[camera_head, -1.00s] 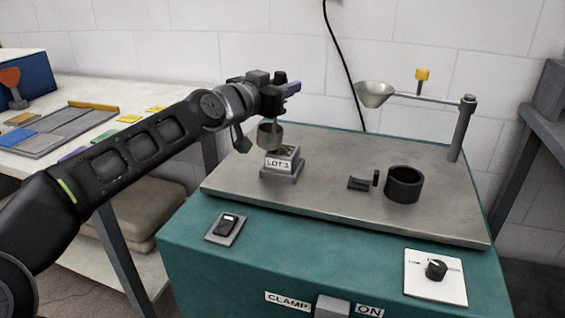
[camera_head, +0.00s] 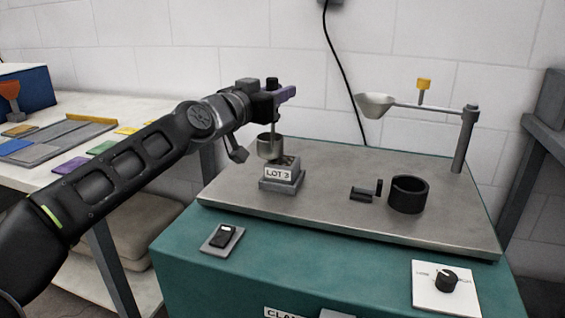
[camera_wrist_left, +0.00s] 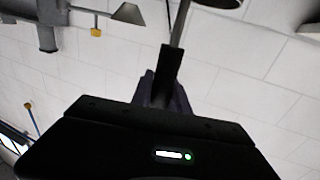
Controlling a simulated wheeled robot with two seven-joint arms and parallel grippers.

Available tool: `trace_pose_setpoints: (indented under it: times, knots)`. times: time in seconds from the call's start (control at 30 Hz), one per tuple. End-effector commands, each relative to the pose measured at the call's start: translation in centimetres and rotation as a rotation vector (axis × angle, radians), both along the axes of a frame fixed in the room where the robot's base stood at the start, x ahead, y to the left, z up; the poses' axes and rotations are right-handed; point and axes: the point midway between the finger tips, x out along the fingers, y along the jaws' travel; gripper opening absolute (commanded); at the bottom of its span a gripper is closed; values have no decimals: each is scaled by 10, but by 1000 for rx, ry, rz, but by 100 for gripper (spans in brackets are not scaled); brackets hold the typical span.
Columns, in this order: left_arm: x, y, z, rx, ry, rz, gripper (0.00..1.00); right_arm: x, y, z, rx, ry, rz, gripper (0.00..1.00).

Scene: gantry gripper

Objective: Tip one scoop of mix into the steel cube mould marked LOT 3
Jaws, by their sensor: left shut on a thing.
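The steel cube mould (camera_head: 283,185) stands on the metal plate with its white LOT 3 label (camera_head: 278,174) facing me. My left gripper (camera_head: 274,92) is shut on the scoop and is above the mould. The scoop's metal cup (camera_head: 270,149) hangs from a thin handle, just above and slightly left of the mould's top, roughly upright with its rim up. The cup partly hides the mould's opening, and I cannot tell what is in either. In the left wrist view, the scoop's handle (camera_wrist_left: 181,25) runs up from the jaws. My right gripper is out of view.
A funnel (camera_head: 374,105) on a post (camera_head: 465,140) stands at the right of the plate (camera_head: 340,222). A black ring (camera_head: 408,195) and a small dark bracket (camera_head: 364,193) lie right of the mould. A side table (camera_head: 30,178) with coloured pieces is at left.

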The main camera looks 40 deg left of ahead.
Motion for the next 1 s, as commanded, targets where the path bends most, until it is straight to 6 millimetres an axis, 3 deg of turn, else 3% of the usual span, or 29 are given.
trace_pose_setpoints:
  times: [0.23,0.63,1.0]
  knots:
    - [0,0,9,1,0,0,0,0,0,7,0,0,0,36]
    - [0,0,48,1,0,0,0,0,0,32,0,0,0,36]
    - [0,0,50,0,0,0,0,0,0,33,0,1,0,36]
